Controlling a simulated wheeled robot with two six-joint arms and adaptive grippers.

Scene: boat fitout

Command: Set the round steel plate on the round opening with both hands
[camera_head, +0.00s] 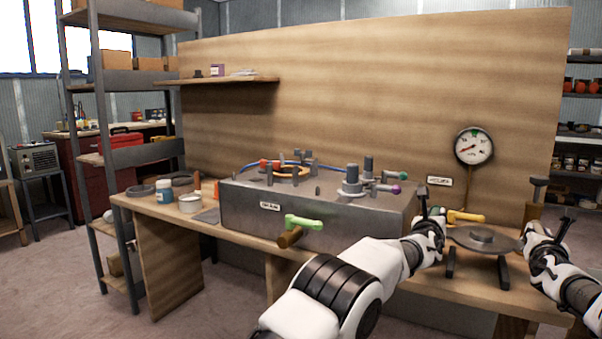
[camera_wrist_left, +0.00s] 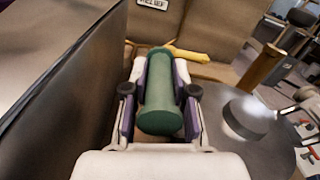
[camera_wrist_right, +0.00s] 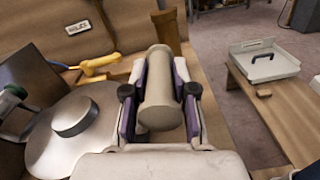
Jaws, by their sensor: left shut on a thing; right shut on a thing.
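The round steel plate (camera_head: 466,236) with a raised hub lies flat at the bench's right end, over two dark supports (camera_head: 450,263); I cannot tell if it touches them. My left gripper (camera_head: 432,222) is at its left side, shut on a green cylindrical grip (camera_wrist_left: 160,108). My right gripper (camera_head: 532,238) is at its right side, shut on a pale cylindrical grip (camera_wrist_right: 159,95). The plate also shows in the left wrist view (camera_wrist_left: 235,150) and the right wrist view (camera_wrist_right: 60,150). On the grey box (camera_head: 250,205), an orange ring (camera_head: 288,172) sits among upright studs; the opening itself is unclear.
The box stands left of the plate, with a green-handled valve (camera_head: 303,222) on its front and grey fittings (camera_head: 352,185) on top. A yellow handle (camera_head: 466,216) and brown post (camera_wrist_right: 167,30) are behind the plate. A gauge (camera_head: 473,146) hangs on the panel.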

